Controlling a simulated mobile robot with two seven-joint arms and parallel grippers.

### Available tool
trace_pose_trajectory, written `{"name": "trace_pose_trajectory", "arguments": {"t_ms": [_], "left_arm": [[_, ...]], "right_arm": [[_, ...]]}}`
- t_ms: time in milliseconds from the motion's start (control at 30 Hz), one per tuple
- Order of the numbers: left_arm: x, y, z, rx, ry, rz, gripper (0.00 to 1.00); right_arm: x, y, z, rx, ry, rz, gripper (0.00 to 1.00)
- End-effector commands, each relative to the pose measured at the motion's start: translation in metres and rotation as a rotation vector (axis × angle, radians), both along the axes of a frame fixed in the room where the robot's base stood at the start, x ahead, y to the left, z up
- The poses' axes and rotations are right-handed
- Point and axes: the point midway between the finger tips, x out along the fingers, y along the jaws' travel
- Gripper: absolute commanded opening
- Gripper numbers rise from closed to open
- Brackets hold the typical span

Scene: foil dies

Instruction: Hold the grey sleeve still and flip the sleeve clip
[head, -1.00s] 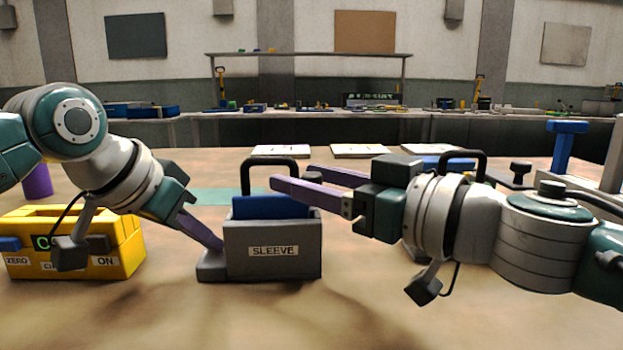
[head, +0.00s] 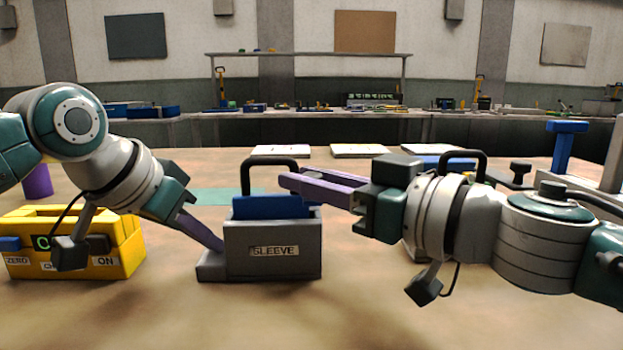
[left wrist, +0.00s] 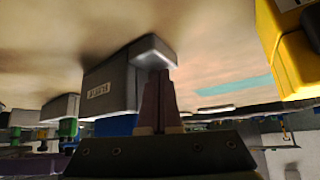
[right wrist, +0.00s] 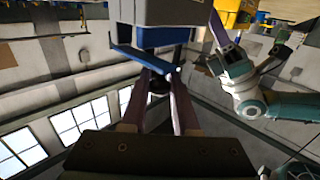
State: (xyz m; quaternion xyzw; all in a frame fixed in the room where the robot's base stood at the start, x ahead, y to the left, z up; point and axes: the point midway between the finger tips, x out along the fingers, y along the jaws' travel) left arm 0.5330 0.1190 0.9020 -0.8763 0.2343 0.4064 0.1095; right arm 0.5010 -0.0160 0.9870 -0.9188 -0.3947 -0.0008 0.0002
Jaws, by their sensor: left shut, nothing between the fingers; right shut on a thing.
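The grey sleeve (head: 300,262), labelled SLEEVE, stands upright on the table, with a low foot at its left; it also shows in the left wrist view (left wrist: 112,80). A blue block (head: 270,207) with a black loop handle (head: 270,163) sits in its top; the block also shows in the right wrist view (right wrist: 165,37). My left gripper (head: 220,246) is shut and empty, its tips down at the foot by the sleeve's left wall. My right gripper (head: 285,182) is shut on the handle's right side, just above the sleeve. I cannot make out a separate clip.
A yellow box (head: 125,262) with ZERO and ON labels stands at the left, a purple cylinder (head: 38,182) behind it. White sheets (head: 360,150) lie at the back of the table. A blue T-shaped post (head: 565,145) stands at the right. The front of the table is clear.

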Motion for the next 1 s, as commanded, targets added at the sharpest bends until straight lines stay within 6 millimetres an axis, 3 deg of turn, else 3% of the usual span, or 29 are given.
{"name": "trace_pose_trajectory", "arguments": {"t_ms": [767,1000], "left_arm": [[-0.003,0.002,-0.006,0.007,0.014,0.001,0.0],[-0.003,0.002,-0.006,0.007,0.015,0.0,0.0]], "right_arm": [[0.001,-0.002,-0.001,-0.001,0.0,-0.005,0.0],[0.003,0.003,0.011,0.0,0.044,0.011,0.0]]}}
